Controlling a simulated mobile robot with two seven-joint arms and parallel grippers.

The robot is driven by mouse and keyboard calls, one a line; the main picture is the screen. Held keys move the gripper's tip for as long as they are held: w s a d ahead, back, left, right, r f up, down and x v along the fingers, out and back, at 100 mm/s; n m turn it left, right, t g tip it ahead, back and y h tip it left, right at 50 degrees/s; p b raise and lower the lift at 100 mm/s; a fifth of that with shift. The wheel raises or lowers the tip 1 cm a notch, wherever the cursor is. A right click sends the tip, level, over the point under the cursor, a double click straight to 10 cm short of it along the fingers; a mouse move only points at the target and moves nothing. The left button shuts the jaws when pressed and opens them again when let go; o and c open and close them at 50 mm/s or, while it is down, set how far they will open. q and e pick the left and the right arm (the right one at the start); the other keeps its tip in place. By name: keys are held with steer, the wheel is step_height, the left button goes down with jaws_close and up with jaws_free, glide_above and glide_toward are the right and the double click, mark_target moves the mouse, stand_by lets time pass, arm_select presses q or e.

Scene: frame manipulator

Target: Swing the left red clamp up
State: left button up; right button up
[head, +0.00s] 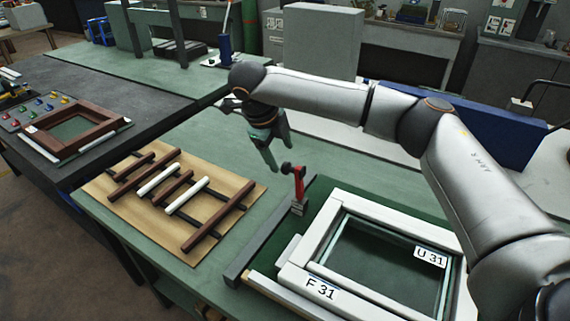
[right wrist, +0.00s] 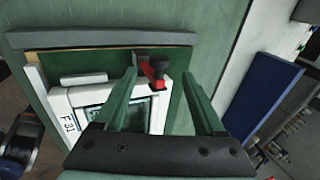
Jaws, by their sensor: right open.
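The red clamp (head: 299,181) stands at the back left corner of the white frame (head: 318,237), on a grey metal base. Its red arm and knob rise above the base in the head view. My right gripper (head: 277,156) is open and empty, just behind and left of the clamp's top, fingers pointing down. In the right wrist view the clamp (right wrist: 155,70) shows between the two open fingertips (right wrist: 160,77), nearer the left one; I cannot tell whether they touch. No second red clamp is seen. My left gripper is not in view.
The white frame, labelled F 31 and U 31, lies on a green board (head: 330,188) with a grey rail (head: 262,232) along its left. A wooden board (head: 110,193) with brown and white bars lies left. A blue box (head: 480,128) stands behind my right arm.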

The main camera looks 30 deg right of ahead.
steer(key=v, duration=0.5)
steer(key=shift+a+r, duration=0.1)
steer(key=shift+r, duration=0.25)
steer(key=shift+s, duration=0.1)
